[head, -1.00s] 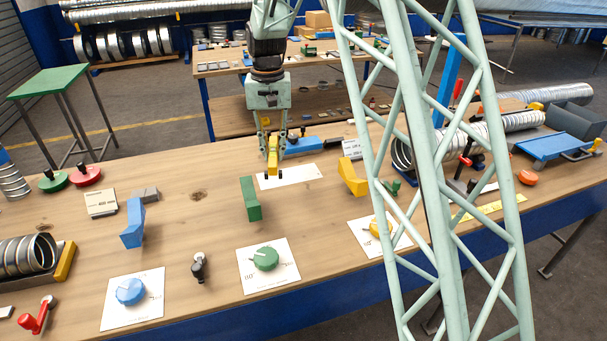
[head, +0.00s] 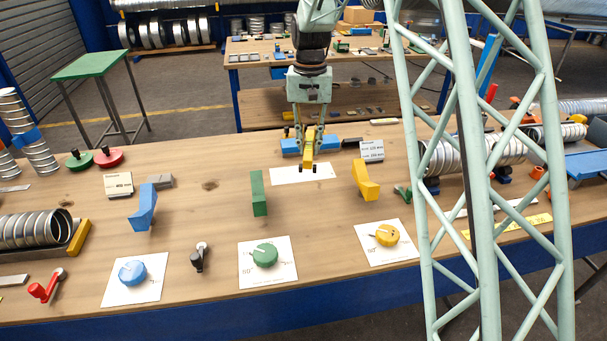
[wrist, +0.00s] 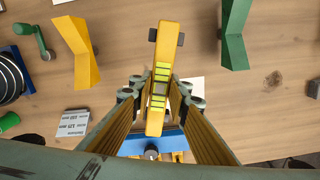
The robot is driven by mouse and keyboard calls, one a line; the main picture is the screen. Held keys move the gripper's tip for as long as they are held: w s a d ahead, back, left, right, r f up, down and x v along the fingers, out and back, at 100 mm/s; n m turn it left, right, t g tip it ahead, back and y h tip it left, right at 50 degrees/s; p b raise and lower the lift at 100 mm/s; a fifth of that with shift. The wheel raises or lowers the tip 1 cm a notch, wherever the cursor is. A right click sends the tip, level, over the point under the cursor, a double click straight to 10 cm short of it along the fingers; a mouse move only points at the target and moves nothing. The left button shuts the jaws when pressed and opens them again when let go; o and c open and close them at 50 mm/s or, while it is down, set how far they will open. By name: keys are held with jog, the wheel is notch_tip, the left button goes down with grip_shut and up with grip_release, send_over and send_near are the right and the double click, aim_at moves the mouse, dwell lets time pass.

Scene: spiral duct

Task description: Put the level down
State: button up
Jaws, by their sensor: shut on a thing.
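The level (head: 308,154) is a yellow bar with black end pieces. It also shows in the wrist view (wrist: 170,48), with several yellow-green vials along its middle. My gripper (head: 307,137) is shut on it, with a finger on each side (wrist: 160,98). In the head view, the level appears over the far edge of a white sheet (head: 290,177) on the bench. Whether it touches the sheet or hangs above it, I cannot tell. In the wrist view the sheet is mostly hidden under the level.
A blue holder (head: 290,147) lies just behind the level. A green block (head: 259,193) and a yellow angled block (head: 365,181) stand in front on either side. A labelled card (head: 371,151) is to the right. Bare wood (head: 215,210) shows left of the green block.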

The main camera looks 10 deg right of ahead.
jog(key=shift+w, duration=0.1)
jog(key=w+n+p, duration=0.1)
jog(key=n, duration=0.1)
jog(key=w+n+p, duration=0.1)
jog(key=n+p, duration=0.1)
jog(key=n, duration=0.1)
jog(key=shift+w+f, duration=0.15)
jog(key=shift+w, duration=0.2)
jog(key=n+p, duration=0.1)
jog(key=w+n, duration=0.1)
jog(key=n, duration=0.1)
jog(key=w+n+p, duration=0.1)
jog(key=shift+w+f+n+p, duration=0.1)
jog(key=shift+f+n+p, duration=0.2)
jog(key=shift+f+p, duration=0.05)
jog(key=w+n+p, duration=0.1)
jog(key=n, duration=0.1)
jog(key=n+p, duration=0.1)
jog(key=w+f+n+p, duration=0.1)
jog(key=n, duration=0.1)
jog(key=shift+w+n, duration=0.3)
jog(key=n+p, duration=0.1)
jog(key=n, duration=0.1)
jog(key=w+f+n+p, duration=0.1)
jog(key=n, duration=0.1)
jog(key=w+n+p, duration=0.1)
jog(key=shift+w+f+n, duration=0.2)
jog(key=shift+f+n, duration=0.1)
jog(key=shift+n, duration=0.1)
jog(key=shift+f, duration=3.1)
